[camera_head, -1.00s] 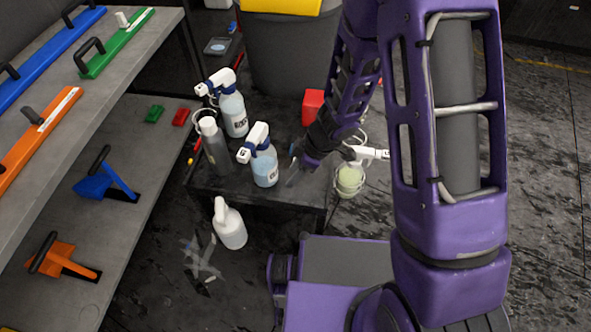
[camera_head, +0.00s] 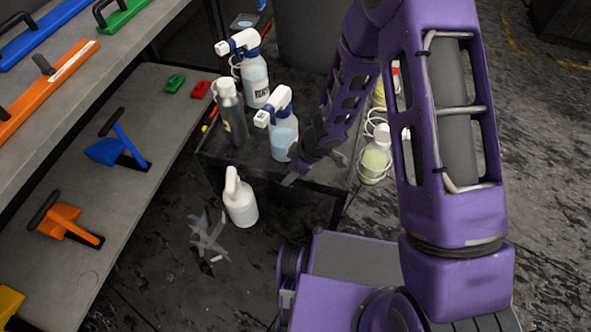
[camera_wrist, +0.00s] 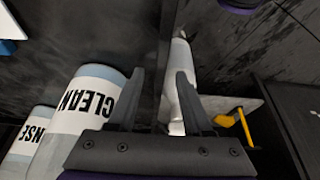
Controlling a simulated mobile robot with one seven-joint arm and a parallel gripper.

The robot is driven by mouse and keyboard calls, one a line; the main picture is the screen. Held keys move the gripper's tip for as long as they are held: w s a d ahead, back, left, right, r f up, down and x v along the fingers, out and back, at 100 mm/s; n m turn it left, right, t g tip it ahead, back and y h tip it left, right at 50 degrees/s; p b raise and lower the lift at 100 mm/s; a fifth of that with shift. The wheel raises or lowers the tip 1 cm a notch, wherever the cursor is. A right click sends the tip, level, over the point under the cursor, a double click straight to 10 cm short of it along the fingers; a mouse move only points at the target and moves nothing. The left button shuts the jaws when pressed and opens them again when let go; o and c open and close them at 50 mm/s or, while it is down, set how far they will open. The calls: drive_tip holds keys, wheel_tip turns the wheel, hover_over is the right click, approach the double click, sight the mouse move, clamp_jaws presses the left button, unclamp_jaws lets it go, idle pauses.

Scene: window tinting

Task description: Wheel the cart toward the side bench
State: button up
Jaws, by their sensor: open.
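The dark cart (camera_head: 325,180) stands in the middle of the head view with spray bottles on its top. My gripper (camera_head: 312,169) is at the cart's near edge, just in front of a blue-liquid spray bottle (camera_head: 283,137). In the wrist view the open jaws (camera_wrist: 158,78) straddle a thin dark edge, seemingly the cart's rim; I cannot tell whether they touch it. The grey bench (camera_head: 60,105) runs along the left, close to the cart's left side.
A white jug (camera_head: 241,203) stands on the floor before the cart, near clear scraps (camera_head: 208,238). A grey bottle (camera_head: 231,112) and another spray bottle (camera_head: 255,80) are on the cart. A pale yellow bottle (camera_head: 375,160) is right of my gripper. Floor at the right is open.

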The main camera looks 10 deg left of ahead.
drive_tip(key=shift+f, duration=0.1)
clamp_jaws()
idle(0.3)
idle(1.2)
